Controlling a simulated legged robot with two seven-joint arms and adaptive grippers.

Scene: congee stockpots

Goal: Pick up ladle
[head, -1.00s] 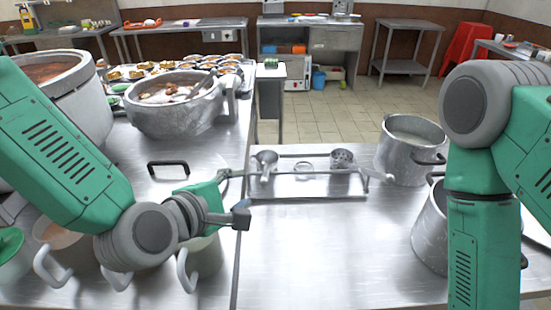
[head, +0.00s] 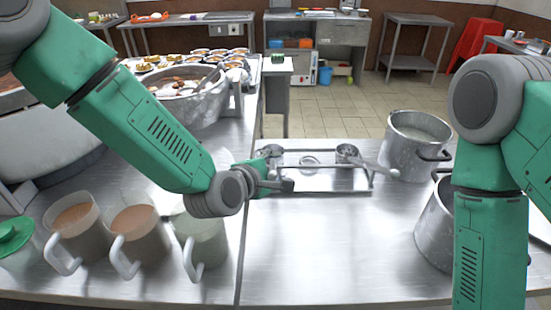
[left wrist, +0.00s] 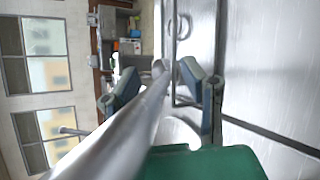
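Two metal ladles rest on a metal tray (head: 325,187). The left ladle's bowl (head: 269,151) is at the tray's left side, beside my left gripper (head: 282,171). The right ladle (head: 350,152) has its handle pointing right, towards the front. My left gripper is at the tray's left end, with the left ladle's handle hidden behind or under it. In the left wrist view, a long metal bar (left wrist: 130,115), seemingly a ladle handle, runs between the spread fingers (left wrist: 160,90). The fingers look open; contact with the bar cannot be told. My right gripper is out of view.
Pitchers (head: 136,240) stand at the front left, near a large pot of food (head: 190,100). Metal stockpots (head: 415,145) stand at the right, one close to my right arm. The counter in front of the tray is clear.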

